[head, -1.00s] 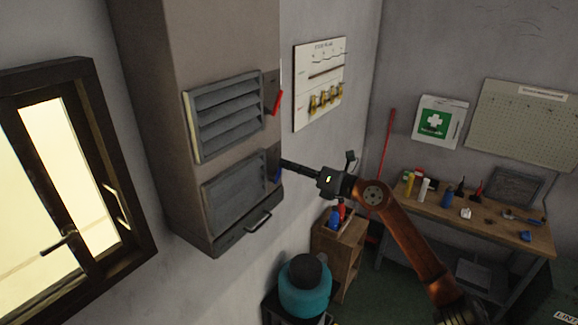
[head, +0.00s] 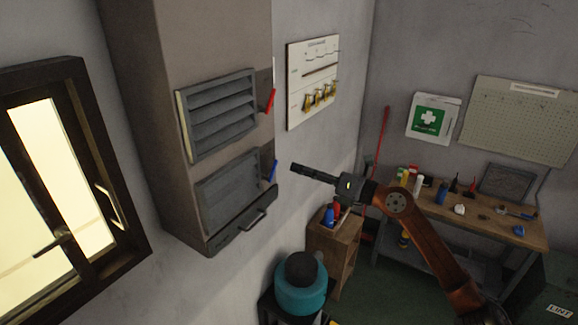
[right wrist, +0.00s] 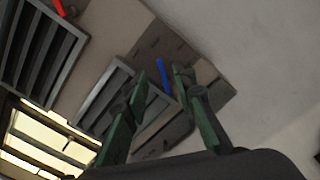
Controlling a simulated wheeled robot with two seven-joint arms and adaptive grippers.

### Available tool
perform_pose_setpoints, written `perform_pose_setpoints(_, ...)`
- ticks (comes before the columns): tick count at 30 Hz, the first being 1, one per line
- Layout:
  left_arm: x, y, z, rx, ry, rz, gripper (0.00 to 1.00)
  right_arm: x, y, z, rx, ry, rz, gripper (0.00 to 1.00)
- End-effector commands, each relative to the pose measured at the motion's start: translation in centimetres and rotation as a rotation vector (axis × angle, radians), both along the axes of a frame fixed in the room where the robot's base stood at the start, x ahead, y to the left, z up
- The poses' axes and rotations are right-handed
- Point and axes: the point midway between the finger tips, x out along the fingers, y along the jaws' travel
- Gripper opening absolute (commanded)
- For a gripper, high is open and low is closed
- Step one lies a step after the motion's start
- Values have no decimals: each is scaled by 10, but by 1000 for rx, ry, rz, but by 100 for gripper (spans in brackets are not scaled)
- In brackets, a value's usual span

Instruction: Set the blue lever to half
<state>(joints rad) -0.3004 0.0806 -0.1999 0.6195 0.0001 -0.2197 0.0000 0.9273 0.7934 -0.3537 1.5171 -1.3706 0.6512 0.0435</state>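The blue lever (head: 273,171) is on the right side of the wall cabinet (head: 180,200), beside the lower vent panel (head: 228,195). It slants upward and outward, and its slats look nearly flat and closed. My right gripper (head: 294,168) is just right of the lever, apart from it in the head view. In the right wrist view the blue lever (right wrist: 163,75) shows between the two green fingers (right wrist: 160,82), which are spread apart with nothing held. My left gripper is not in view.
A red lever (head: 268,101) sits above, beside the upper vent (head: 220,115) with tilted open slats. A handle (head: 253,221) juts from the cabinet bottom. A teal canister (head: 300,290) and wooden crate (head: 333,245) stand below. A window (head: 60,190) is at left.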

Motion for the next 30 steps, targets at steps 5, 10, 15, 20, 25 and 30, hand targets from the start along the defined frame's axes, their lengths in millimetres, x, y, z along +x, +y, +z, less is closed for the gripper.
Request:
perform_pose_setpoints(5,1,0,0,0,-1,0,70,-19,-27,-1,-2,0,-1,25)
perform_pose_setpoints(10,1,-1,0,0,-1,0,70,-29,-40,-1,-1,1,0,25)
perform_pose_setpoints(15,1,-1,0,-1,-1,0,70,-32,-43,0,-1,0,1,25)
perform_pose_setpoints(20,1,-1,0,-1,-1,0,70,-31,-43,0,-1,0,1,25)
perform_pose_setpoints(25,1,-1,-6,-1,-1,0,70,-21,-49,-20,51,46,-10,25)
perform_pose_setpoints(30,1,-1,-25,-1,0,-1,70,18,-84,-102,266,228,-73,25)
